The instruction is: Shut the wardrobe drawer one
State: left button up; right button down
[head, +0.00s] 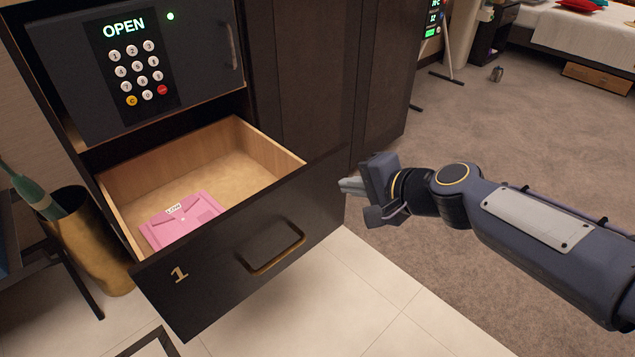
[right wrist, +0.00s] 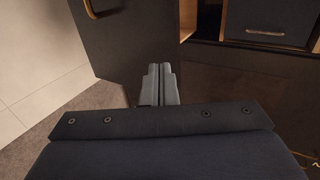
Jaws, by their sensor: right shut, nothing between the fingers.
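The wardrobe drawer one (head: 240,251) stands pulled out, with a dark front, a gold "1" at its lower left and a brass-edged handle (head: 273,248). A pink folder (head: 183,222) lies inside on the light wood bottom. My right gripper (head: 346,186) is shut and empty, just right of the drawer front's right end; I cannot tell whether it touches. In the right wrist view, its closed fingers (right wrist: 158,84) point toward a dark panel (right wrist: 125,45) with a brass handle at its upper left. My left gripper is not in view.
Above the drawer is a safe (head: 137,65) with a keypad reading OPEN. A gold vase (head: 97,243) stands left of the drawer. A dark frame corner (head: 153,344) shows at the bottom. Carpet (head: 440,120) on the right is mostly clear.

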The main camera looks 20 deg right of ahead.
aim_at(306, 174)
jog(key=shift+w+r+b+x, duration=0.15)
jog(key=shift+r+b+x, duration=0.15)
jog(key=shift+x, duration=1.3)
jog(key=shift+w+r+b+x, duration=0.15)
jog(key=shift+r+b+x, duration=0.15)
jog(key=shift+x, duration=1.35)
jog(key=shift+w+r+b+x, duration=0.15)
jog(key=shift+r+b+x, duration=0.15)
jog(key=shift+x, duration=1.3)
jog(key=shift+a, duration=0.15)
